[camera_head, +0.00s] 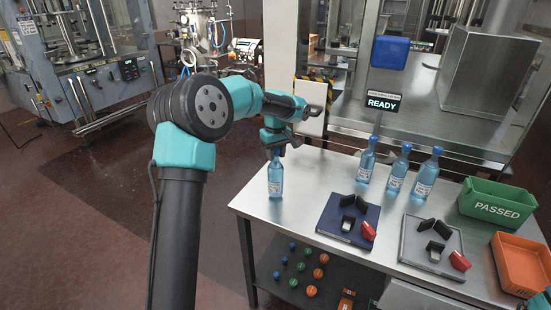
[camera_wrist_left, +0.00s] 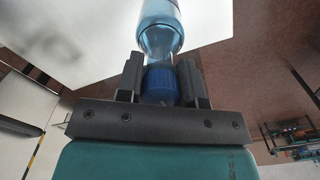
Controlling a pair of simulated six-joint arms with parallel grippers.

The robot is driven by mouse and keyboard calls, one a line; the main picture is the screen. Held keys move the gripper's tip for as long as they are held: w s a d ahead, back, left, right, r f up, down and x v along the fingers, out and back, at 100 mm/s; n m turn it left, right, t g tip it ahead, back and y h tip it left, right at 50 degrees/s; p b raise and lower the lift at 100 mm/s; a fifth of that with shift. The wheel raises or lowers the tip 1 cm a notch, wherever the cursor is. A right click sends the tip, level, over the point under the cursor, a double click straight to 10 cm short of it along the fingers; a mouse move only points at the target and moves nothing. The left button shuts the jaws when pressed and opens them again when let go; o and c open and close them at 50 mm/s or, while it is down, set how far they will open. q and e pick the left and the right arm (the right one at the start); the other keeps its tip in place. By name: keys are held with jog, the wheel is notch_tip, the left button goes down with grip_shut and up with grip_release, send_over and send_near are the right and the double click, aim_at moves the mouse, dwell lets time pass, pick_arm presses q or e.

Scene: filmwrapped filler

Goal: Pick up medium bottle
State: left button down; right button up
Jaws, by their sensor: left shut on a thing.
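My left gripper (camera_head: 275,146) is above the left end of the steel table, shut on the neck of a blue bottle (camera_head: 275,178). The bottle is upright under the gripper; I cannot tell whether its base touches the table. In the left wrist view the fingers (camera_wrist_left: 160,85) close on both sides of the blue cap and neck of this bottle (camera_wrist_left: 160,28). Three more blue bottles stand further right: a left one (camera_head: 366,165), a middle one (camera_head: 398,172) and a right one (camera_head: 427,178). My right gripper is not in view.
A navy pad (camera_head: 330,222) and a grey pad (camera_head: 412,250) carry black and red parts. A green PASSED bin (camera_head: 495,210) and an orange bin (camera_head: 520,265) stand at the right. The steel table (camera_head: 315,175) is bare between the held bottle and the others.

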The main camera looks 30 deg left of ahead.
pick_arm(q)
notch_tip(320, 180, up, 2)
jog(key=shift+r, duration=0.15)
jog(key=shift+s+d+r, duration=0.1)
jog(key=shift+s+r, duration=0.05)
jog(key=s+d+r, duration=0.1)
jog(key=s+d, duration=0.7)
jog(key=s, duration=0.5)
jog(key=shift+s+r, duration=0.15)
jog(key=shift+r, duration=0.05)
jog(key=shift+d, duration=0.1)
